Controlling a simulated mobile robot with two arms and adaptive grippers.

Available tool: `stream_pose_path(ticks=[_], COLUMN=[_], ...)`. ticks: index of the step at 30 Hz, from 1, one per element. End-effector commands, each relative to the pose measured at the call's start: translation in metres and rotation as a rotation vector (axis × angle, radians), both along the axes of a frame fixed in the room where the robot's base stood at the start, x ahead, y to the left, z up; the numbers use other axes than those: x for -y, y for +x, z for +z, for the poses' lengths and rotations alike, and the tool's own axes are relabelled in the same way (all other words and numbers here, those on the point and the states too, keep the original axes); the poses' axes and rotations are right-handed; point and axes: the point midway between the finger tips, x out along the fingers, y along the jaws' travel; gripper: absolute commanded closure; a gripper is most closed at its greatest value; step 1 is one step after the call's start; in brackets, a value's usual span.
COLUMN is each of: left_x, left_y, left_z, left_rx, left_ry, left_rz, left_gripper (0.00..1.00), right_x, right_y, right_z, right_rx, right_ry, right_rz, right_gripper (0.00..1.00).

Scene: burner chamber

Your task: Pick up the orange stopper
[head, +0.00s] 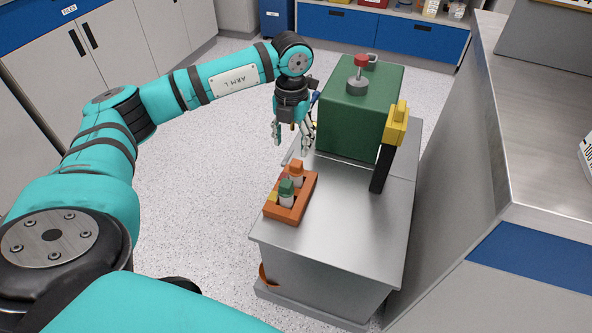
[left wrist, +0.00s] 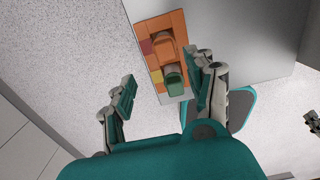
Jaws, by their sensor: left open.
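The orange stopper (head: 296,167) sits on a small bottle in the orange rack (head: 304,196) at the left edge of the metal bench. It also shows in the left wrist view (left wrist: 164,44). A green stopper (head: 286,187) is on a bottle beside it in the same rack; it also shows in the left wrist view (left wrist: 175,82). My left gripper (head: 292,147) is open and empty, pointing down, above and behind the rack. In the left wrist view the fingers (left wrist: 163,74) are apart, with the rack beyond them.
A green box (head: 352,122) with a red-topped knob (head: 361,62) stands behind the rack. A black post with a yellow top (head: 396,124) stands right of it. The bench's front (head: 340,225) is bare. A steel counter (head: 540,130) rises at right.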

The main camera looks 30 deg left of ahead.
Motion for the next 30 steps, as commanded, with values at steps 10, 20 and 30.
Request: stream_pose_path(ticks=[10,20,30], left_x=[0.002,0.007,0.008], left_y=[0.001,0.006,0.006], left_z=[-0.033,-0.076,-0.082], left_rx=[0.000,-0.002,0.002], left_ry=[-0.002,-0.003,-0.003], left_rz=[-0.002,-0.002,-0.003], left_gripper=[0.44,0.44,0.51], right_x=[0.000,0.000,0.000], right_y=[-0.001,-0.001,-0.001], right_z=[-0.004,-0.016,-0.016], right_rx=[0.001,0.000,0.000], right_ry=[-0.001,-0.001,0.000], right_rz=[0.000,0.000,0.000], right_gripper=[0.60,0.60,0.60])
